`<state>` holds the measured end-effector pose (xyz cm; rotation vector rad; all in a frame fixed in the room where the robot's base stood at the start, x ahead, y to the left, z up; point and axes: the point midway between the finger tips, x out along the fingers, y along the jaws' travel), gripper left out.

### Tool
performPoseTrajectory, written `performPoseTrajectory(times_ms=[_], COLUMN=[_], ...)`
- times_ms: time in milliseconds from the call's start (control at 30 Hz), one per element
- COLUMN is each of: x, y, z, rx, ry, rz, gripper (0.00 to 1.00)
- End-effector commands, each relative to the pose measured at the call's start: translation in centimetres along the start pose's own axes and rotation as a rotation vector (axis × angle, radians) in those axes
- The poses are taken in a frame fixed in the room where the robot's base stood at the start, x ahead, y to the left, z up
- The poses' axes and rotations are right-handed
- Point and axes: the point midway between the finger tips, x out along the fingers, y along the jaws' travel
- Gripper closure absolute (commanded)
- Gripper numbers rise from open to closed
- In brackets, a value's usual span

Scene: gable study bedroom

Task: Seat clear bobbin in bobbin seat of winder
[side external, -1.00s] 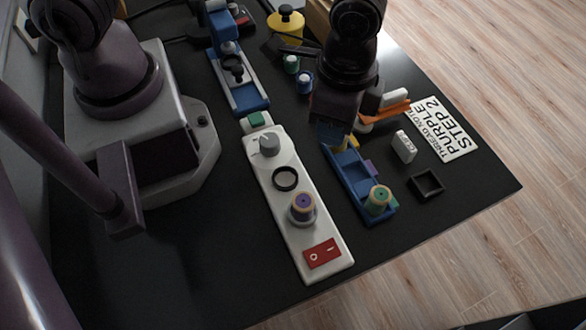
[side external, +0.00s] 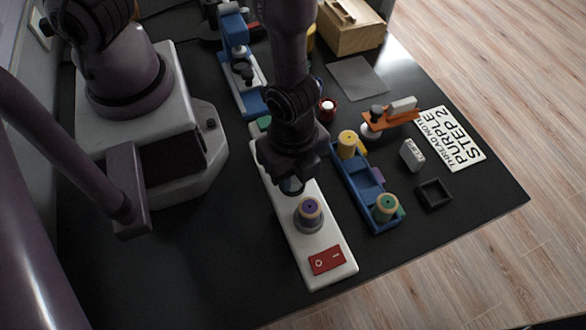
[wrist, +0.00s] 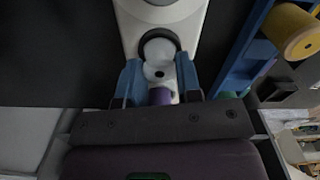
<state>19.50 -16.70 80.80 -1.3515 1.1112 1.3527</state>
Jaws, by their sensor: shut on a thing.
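The winder (side external: 287,214) is a long white base with a dark ring-shaped bobbin seat (side external: 291,186), a purple thread spool (side external: 309,211) and a red switch (side external: 327,260). My gripper (side external: 289,177) is low over the seat and partly covers it in the side view. In the wrist view my gripper (wrist: 158,78) has its blue fingertips shut on the pale clear bobbin (wrist: 153,68). The bobbin overlaps the black ring of the seat (wrist: 143,38). I cannot tell whether it is down in the ring or just above it. The side view hardly shows the bobbin.
Beside the winder is a blue tray (side external: 358,188) with yellow (side external: 347,143) and green-based (side external: 387,206) spools. A red bobbin (side external: 327,108), orange piece (side external: 391,121), white block (side external: 412,155), black square holder (side external: 434,194) and note card (side external: 451,138) lie to the right.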

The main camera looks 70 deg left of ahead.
Motion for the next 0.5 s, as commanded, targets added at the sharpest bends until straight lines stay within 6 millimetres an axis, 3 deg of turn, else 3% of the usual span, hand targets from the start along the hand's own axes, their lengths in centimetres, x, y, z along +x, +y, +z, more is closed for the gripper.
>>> performPoseTrajectory(times_ms=[433, 467, 500], x=[0.83, 0.82, 0.79], y=[-0.02, -0.04, -0.05], z=[0.00, -0.01, -0.01], rx=[0.000, -0.001, -0.001], ry=[0.000, 0.000, 0.001], rz=[-0.001, -0.001, -0.001], gripper=[0.90, 0.63, 0.54])
